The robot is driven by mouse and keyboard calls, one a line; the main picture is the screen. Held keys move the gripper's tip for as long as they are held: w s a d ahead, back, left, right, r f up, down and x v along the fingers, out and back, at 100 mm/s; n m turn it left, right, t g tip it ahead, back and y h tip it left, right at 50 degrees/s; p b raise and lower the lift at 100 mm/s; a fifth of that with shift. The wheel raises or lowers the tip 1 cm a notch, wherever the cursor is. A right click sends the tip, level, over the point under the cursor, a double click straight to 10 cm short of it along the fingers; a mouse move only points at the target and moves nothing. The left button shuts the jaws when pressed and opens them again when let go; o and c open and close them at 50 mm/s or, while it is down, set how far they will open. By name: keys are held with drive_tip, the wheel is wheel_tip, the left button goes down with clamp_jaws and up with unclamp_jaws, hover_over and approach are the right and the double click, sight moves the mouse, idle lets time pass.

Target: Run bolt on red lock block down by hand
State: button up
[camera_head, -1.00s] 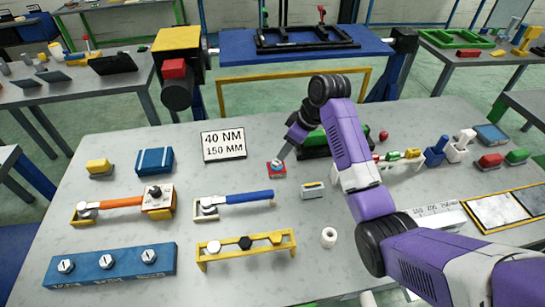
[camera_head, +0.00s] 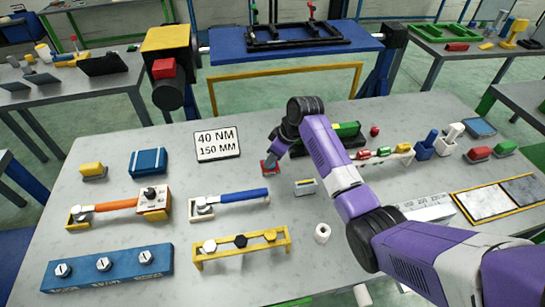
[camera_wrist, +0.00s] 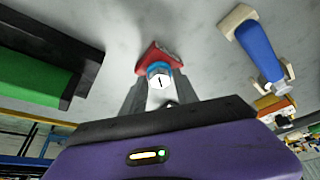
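The red lock block (camera_head: 268,166) sits on the grey table, left of the green-and-black fixture. It also shows in the wrist view (camera_wrist: 152,58). The bolt (camera_wrist: 160,83) has a pale head with a dark mark and a blue band by the block. My gripper (camera_wrist: 160,92) has one grey finger on each side of the bolt head, with no clear gap seen, so it looks shut on the bolt. In the head view my gripper (camera_head: 272,158) is right at the block and hides most of the bolt. The thread and seating are hidden.
A sign reading 40 NM, 150 MM (camera_head: 217,145) stands left of the block. The black-and-green fixture (camera_head: 345,133) stands close beside my arm.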

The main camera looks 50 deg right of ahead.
clamp_jaws()
drive_tip(key=shift+a+m, duration=0.1)
drive_tip(key=shift+m, duration=0.3)
